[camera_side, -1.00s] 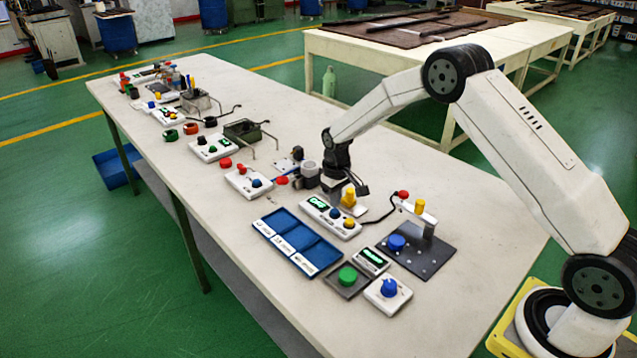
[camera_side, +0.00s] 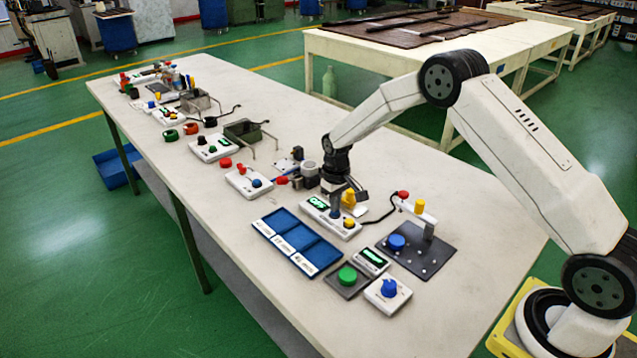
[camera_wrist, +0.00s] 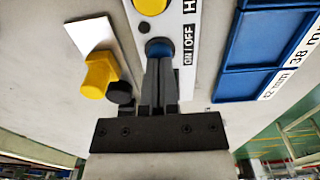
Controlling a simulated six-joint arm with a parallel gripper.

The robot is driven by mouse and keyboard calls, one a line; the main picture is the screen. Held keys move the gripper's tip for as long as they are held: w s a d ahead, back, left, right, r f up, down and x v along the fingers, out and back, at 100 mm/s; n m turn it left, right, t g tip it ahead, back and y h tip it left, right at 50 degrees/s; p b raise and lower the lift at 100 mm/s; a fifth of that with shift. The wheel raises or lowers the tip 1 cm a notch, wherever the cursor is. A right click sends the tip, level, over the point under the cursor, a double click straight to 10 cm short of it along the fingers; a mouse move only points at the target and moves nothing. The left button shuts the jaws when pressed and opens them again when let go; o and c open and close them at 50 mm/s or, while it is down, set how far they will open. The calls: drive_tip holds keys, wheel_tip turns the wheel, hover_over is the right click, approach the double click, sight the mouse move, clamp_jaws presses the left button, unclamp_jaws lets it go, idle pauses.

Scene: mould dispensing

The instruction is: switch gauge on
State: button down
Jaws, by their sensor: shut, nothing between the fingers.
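The gauge (camera_side: 325,216) is a white box with a lit green display (camera_side: 317,203), which looks like it reads OFF. In the wrist view the gauge (camera_wrist: 180,18) has a blue button (camera_wrist: 160,47) beside the label ON/OFF and a yellow button (camera_wrist: 150,5) farther up. My gripper (camera_wrist: 158,62) is shut and empty, with its fingertips at the blue button, seeming to touch it. In the side view my gripper (camera_side: 336,208) points down onto the gauge and covers most of the blue button.
A blue compartment tray (camera_side: 298,242) lies close to the gauge. A yellow-topped part (camera_wrist: 98,78) stands on its other side. A dark plate with a blue knob (camera_side: 396,242), a green button (camera_side: 347,274) and a blue dial (camera_side: 388,288) are nearer the front.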

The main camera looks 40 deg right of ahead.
drive_tip(key=shift+f, duration=0.25)
drive_tip(key=shift+r, duration=0.15)
wheel_tip(320, 180, up, 11)
drive_tip(key=shift+r, duration=0.15)
idle(1.7)
drive_tip(key=shift+s, duration=0.1)
idle(0.6)
drive_tip(key=s+a+t, duration=0.1)
drive_tip(key=s+a, duration=0.2)
drive_tip(key=s, duration=0.9)
drive_tip(key=s+a+r+t, duration=0.1)
drive_tip(key=s+a, duration=0.2)
drive_tip(key=s, duration=1)
drive_tip(key=shift+s+a+r+t, duration=0.15)
drive_tip(key=shift+a+r+t, duration=0.05)
drive_tip(key=shift+a+t, duration=0.1)
